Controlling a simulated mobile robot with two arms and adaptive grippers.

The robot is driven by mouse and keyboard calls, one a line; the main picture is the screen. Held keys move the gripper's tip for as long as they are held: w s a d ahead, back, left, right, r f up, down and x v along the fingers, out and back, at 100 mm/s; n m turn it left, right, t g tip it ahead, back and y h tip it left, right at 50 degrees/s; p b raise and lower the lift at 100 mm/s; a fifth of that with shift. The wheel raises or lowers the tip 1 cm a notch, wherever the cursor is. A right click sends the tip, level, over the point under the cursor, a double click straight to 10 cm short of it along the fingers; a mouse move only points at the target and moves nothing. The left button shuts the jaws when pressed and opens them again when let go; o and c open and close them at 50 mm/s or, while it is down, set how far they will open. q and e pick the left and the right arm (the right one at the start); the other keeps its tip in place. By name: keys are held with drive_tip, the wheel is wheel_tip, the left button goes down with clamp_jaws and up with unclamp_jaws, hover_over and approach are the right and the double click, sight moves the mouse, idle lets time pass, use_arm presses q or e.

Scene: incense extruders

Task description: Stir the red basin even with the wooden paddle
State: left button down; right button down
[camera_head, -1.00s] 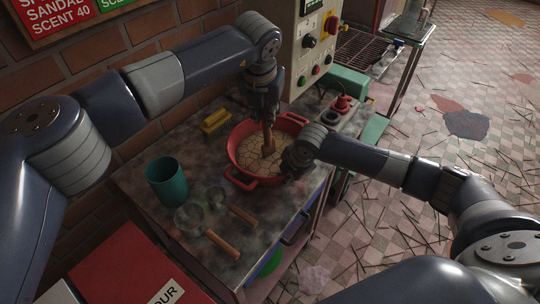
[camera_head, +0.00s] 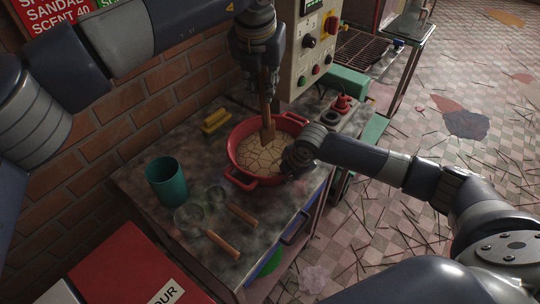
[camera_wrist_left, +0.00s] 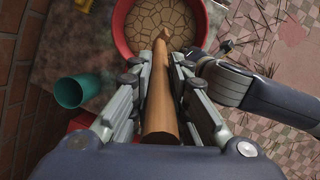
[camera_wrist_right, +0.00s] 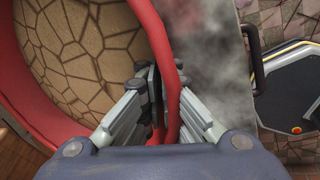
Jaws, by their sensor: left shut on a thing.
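The red basin (camera_head: 244,179) stands on the worktable, holding tan material (camera_head: 262,157) with a cracked pattern across its surface. My left gripper (camera_head: 269,70) is above the basin, shut on the wooden paddle (camera_head: 267,122). The paddle hangs nearly upright with its lower end over the basin; I cannot tell whether it touches the material. In the left wrist view the paddle (camera_wrist_left: 161,95) runs between the fingers toward the basin (camera_wrist_left: 122,32). My right gripper (camera_wrist_right: 163,100) is at the basin's near right side, its fingers on both sides of the red rim (camera_wrist_right: 171,75), shut on it.
A teal cup (camera_head: 167,183), glass vessels and wooden-handled tools (camera_head: 224,244) stand or lie left of the basin. A control panel (camera_head: 312,45) rises at the back right. A red box (camera_head: 125,270) is at the lower left.

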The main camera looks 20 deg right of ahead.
use_arm(q)
drive_tip(key=shift+s+a+r, duration=0.1)
drive_tip(key=shift+s+r, duration=0.1)
drive_tip(key=shift+r, duration=0.45)
use_arm(e)
drive_tip(key=c, duration=1.2)
unclamp_jaws()
drive_tip(key=shift+c, duration=0.2)
use_arm(q)
drive_tip(key=shift+r+p, duration=4.75)
use_arm(e)
drive_tip(key=v, duration=0.8)
drive_tip(key=shift+r, duration=0.1)
drive_tip(key=v, duration=1.1)
drive_tip(key=shift+s+r, duration=0.2)
drive_tip(key=shift+r, duration=0.2)
